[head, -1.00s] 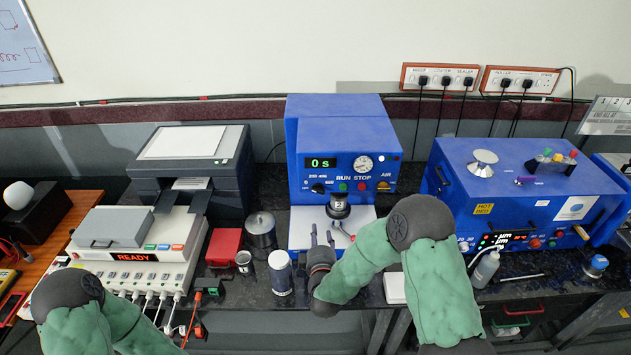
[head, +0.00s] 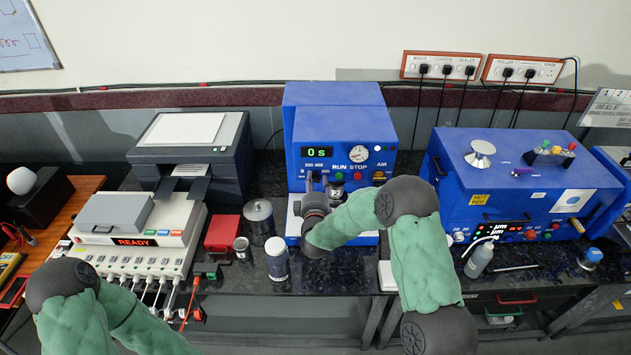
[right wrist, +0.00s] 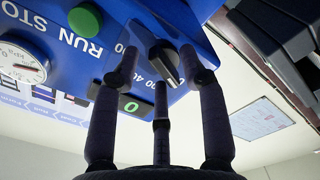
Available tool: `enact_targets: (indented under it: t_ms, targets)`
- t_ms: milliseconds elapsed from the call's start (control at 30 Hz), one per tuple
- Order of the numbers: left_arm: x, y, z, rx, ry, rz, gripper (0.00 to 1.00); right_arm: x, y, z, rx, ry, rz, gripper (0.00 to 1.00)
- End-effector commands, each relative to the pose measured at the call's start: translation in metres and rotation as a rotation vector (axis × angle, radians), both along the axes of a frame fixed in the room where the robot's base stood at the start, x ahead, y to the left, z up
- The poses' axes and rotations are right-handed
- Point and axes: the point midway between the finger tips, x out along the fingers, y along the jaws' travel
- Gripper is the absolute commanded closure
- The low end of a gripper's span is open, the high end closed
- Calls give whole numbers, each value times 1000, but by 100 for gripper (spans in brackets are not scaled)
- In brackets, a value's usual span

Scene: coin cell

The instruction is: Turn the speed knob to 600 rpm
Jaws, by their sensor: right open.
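The speed knob (right wrist: 157,44) is a black bar knob on the front of the blue machine (head: 343,122), with partly hidden printed numbers beside it in the right wrist view. A white mark shows on the knob. My right gripper (right wrist: 160,62) is open, with its dark fingers spread around the knob; I cannot tell whether they touch it. In the head view my right gripper (head: 316,183) is in front of the machine's lower left panel and hides the knob. My left arm shows at the lower left, but its gripper is out of view.
The machine's display (head: 320,152) reads 0 s. A green button (right wrist: 85,18) and a round gauge (right wrist: 22,62) are near the knob. A white-topped jar (head: 276,258) and a grey canister (head: 258,218) stand left of my right arm.

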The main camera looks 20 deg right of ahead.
Motion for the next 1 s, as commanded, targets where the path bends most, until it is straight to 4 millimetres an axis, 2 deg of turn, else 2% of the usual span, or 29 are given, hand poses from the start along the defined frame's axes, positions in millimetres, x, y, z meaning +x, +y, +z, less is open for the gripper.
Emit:
enact_targets:
  t_ms: [133, 400, 533, 567, 767, 1000]
  targets:
    - [0, 0, 0, 0, 0, 0, 60, 7, -2, 0, 0, 0, 0, 56]
    - [0, 0, 0, 0, 0, 0, 60, 8, -2, 0, 0, 1, 0, 56]
    - [0, 0, 0, 0, 0, 0, 60, 7, -3, 0, 1, 0, 0, 93]
    - [0, 0, 0, 0, 0, 0, 60, 8, -3, 0, 1, 0, 0, 98]
    - [0, 0, -1, 0, 0, 0, 60, 8, -3, 1, 5, -3, -2, 98]
    - [0, 0, -11, 0, 0, 0, 60, 8, -4, 0, 71, -26, -3, 98]
